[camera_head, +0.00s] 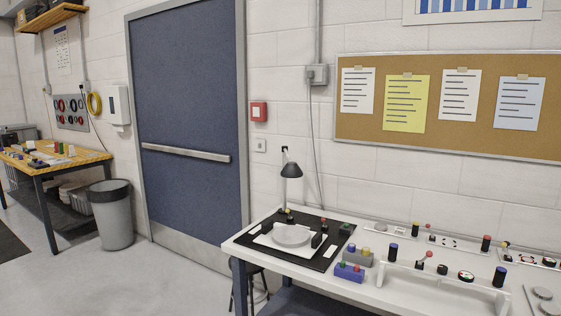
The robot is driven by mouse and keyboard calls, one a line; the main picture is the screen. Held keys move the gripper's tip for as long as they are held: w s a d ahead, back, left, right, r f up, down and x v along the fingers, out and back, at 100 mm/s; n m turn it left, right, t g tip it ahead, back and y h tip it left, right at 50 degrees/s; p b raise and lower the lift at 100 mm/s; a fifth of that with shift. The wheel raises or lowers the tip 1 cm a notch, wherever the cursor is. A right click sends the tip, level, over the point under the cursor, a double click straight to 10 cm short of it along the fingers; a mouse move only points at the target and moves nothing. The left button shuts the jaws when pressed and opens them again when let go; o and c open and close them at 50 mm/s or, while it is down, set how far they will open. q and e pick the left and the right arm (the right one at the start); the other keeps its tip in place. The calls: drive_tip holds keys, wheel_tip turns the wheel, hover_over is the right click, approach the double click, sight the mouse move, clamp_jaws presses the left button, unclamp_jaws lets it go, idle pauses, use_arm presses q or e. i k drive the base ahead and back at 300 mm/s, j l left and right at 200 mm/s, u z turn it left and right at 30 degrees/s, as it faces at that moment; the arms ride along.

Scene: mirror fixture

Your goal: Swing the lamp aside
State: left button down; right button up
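A small lamp with a dark cone-shaped shade (291,170) stands at the back left of the white table (400,302). Its thin stem comes down behind a round grey disc (291,236). The disc lies on a white plate on a black mat (262,252). The shade is above the back of the disc. The lamp's joint and foot are too small to make out. Neither of my grippers shows in this view.
A blue-grey box (349,272) with coloured knobs stands right of the mat, near the front edge. A white raised rail (430,283) and several coloured cylinders fill the table's right side. A blue door (190,120) and a grey bin (112,215) are to the left.

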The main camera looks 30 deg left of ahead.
sight(291, 169)
drive_tip(key=i+j, duration=0.2)
drive_tip(key=j, duration=0.35)
drive_tip(key=i+j+z, duration=0.1)
drive_tip(key=i+j, duration=0.15)
drive_tip(key=j, duration=0.25)
drive_tip(key=i+j+z, duration=0.1)
drive_tip(key=j, duration=0.45)
drive_tip(key=i+j, duration=0.3)
drive_tip(key=j, duration=0.25)
drive_tip(key=i+j+z, duration=0.1)
drive_tip(key=j, duration=0.45)
drive_tip(key=i+j, duration=0.25)
drive_tip(key=j, duration=0.35)
drive_tip(key=i+j+z, duration=0.15)
drive_tip(key=j, duration=0.4)
drive_tip(key=i+j, duration=0.15)
drive_tip(key=j, duration=0.45)
